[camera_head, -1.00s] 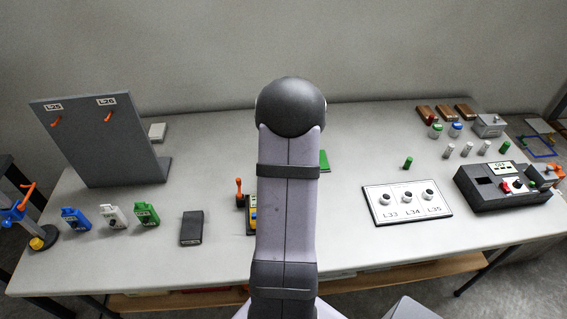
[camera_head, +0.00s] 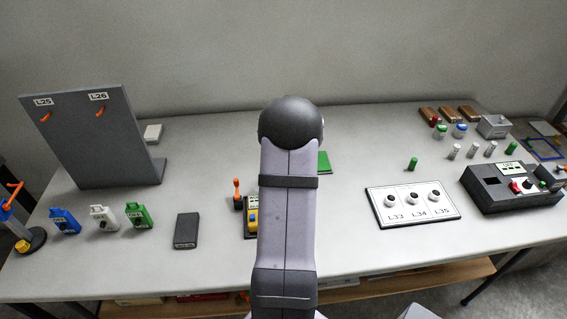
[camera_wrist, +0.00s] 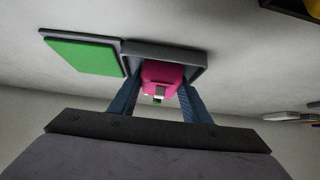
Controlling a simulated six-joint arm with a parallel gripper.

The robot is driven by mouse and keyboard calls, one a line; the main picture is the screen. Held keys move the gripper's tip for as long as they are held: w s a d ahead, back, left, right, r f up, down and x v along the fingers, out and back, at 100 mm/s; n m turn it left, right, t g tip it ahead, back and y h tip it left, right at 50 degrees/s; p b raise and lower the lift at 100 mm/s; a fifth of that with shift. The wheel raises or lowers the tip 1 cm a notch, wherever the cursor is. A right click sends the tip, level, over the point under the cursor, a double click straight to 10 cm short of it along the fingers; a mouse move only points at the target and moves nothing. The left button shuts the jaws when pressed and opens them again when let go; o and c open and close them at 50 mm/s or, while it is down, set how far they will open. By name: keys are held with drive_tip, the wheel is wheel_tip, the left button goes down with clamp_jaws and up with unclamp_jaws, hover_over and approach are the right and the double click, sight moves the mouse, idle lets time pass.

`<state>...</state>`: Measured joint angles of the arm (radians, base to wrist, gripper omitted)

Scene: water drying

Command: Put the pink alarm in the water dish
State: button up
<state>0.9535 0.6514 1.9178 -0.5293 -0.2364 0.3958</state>
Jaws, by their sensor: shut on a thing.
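In the wrist view my gripper (camera_wrist: 160,98) has its two blue fingers around the pink alarm (camera_wrist: 161,72) and is shut on it. The alarm is over or inside a shallow grey dish (camera_wrist: 200,68), which looks like the water dish; I cannot tell whether the alarm touches its bottom. A flat green pad (camera_wrist: 85,57) in a grey frame sits beside the dish. In the head view my own arm hides the gripper, the alarm and the dish; only part of the green pad (camera_head: 323,162) shows.
A control box with an orange joystick (camera_head: 237,190) stands close to my arm. A black box (camera_head: 186,231) and blue, white and green devices are to the left. A white panel (camera_head: 412,204) with three knobs is to the right.

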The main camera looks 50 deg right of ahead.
idle(0.3)
drive_tip(key=shift+f, duration=0.2)
drive_tip(key=o, duration=0.9)
drive_tip(key=shift+o, duration=0.2)
drive_tip(key=shift+r, duration=0.2)
drive_tip(key=shift+r, duration=0.15)
drive_tip(key=p+v, duration=0.2)
drive_tip(key=v, duration=1)
drive_tip(key=shift+p, duration=0.3)
